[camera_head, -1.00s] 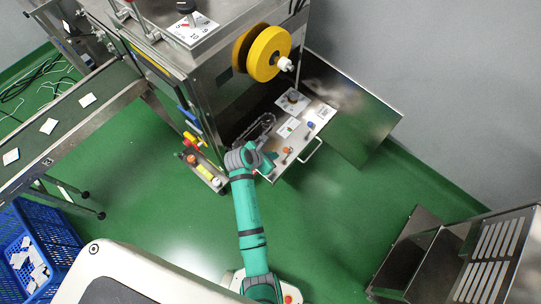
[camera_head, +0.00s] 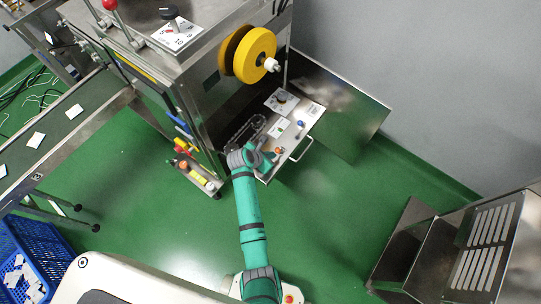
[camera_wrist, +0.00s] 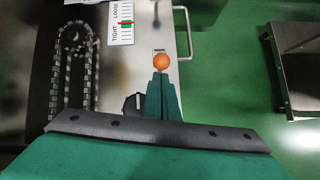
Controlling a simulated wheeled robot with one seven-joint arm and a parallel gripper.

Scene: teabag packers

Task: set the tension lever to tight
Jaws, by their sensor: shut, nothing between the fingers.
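The lever's orange ball knob (camera_head: 278,150) stands on the steel panel (camera_head: 300,113) below the yellow reel. In the wrist view the knob (camera_wrist: 160,62) shows just past my fingertips. A white scale card (camera_wrist: 122,22) marked TIGHT and LOOSE lies beside it, with TIGHT at the end nearer my gripper and a red and green mark near its middle. My gripper (camera_wrist: 161,80) is shut and empty, its tips right by the knob; I cannot tell whether they touch. In the head view my gripper (camera_head: 270,160) is at the panel's near edge. The lever's shaft is mostly hidden.
A chain drive (camera_wrist: 74,65) runs left of the gripper. A blue knob (camera_head: 301,124), a dial (camera_head: 281,98) and a handle (camera_head: 303,150) are on or beside the panel. Green floor is open to the right.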

